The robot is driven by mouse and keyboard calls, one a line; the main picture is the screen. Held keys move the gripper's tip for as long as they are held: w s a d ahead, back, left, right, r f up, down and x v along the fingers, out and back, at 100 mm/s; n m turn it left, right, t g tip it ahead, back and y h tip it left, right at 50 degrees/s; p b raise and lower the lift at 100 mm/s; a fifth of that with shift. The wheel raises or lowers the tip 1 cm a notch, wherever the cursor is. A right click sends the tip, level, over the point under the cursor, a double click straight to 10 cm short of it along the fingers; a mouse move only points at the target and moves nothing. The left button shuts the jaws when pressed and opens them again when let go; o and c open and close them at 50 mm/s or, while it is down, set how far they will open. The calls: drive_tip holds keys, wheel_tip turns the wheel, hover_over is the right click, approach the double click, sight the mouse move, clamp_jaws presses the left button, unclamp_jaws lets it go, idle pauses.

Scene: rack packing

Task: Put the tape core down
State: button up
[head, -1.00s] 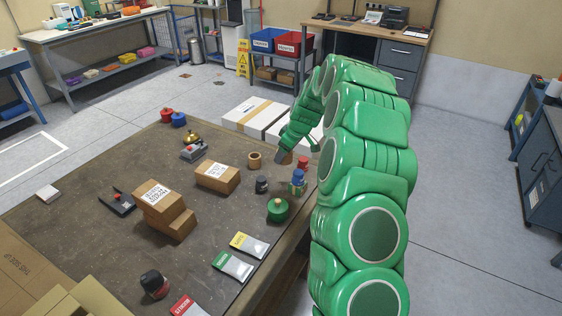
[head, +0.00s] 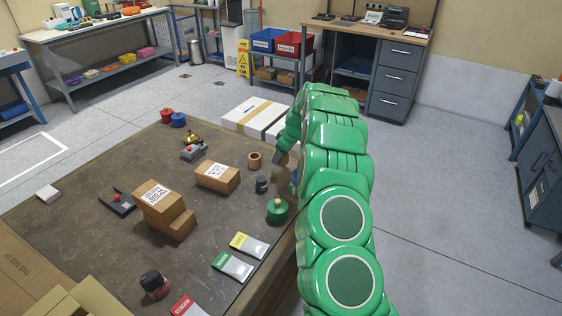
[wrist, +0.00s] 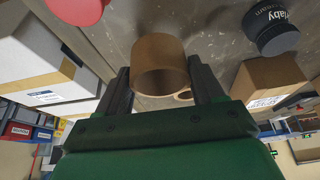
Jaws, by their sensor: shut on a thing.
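A brown cardboard tape core (wrist: 158,54) sits between the two dark fingers of my gripper (wrist: 162,78) in the wrist view, one finger on each side. My gripper is shut on it, above the brown workbench (head: 110,245) near its right edge. I cannot tell whether the core touches the bench.
A dark jar (head: 262,185), a green round container (head: 277,211) and a cardboard box (head: 217,177) stand nearby on the bench. A red object (wrist: 76,8) is close by in the wrist view. White cartons (head: 256,115) lie beyond the bench.

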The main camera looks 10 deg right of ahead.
drive_tip(key=shift+w+f, duration=0.35)
drive_tip(key=shift+f, duration=1.65)
drive_tip(key=shift+f, duration=0.1)
drive_tip(key=o, duration=1)
